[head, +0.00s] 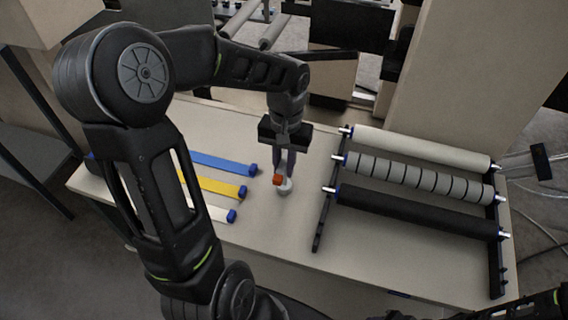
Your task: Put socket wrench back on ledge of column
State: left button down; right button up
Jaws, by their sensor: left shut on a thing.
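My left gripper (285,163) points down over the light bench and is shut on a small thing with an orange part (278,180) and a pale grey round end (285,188). The fingers hide part of it, and I cannot tell for sure whether it is the socket wrench. Its lower end is at or just above the bench top; I cannot tell if it touches. No other socket wrench is clear to me. A tall beige column-like body (460,80) stands behind the bench at the right; I cannot make out its ledge. My right gripper is not visible.
The bench (270,230) carries blue (222,163), yellow (215,187) and white (212,213) strips with blue ends left of the gripper. A rack on the right holds white (420,147), grey banded (420,178) and black (420,212) rollers. Bare bench lies between.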

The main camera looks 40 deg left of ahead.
pick_arm(q)
jog(key=c, duration=1.3)
grip_release()
jog(key=r, duration=0.8)
jog(key=w+r, duration=0.1)
jog(key=r, duration=0.3)
jog(key=shift+a+r, duration=0.1)
jog(key=shift+a, duration=0.05)
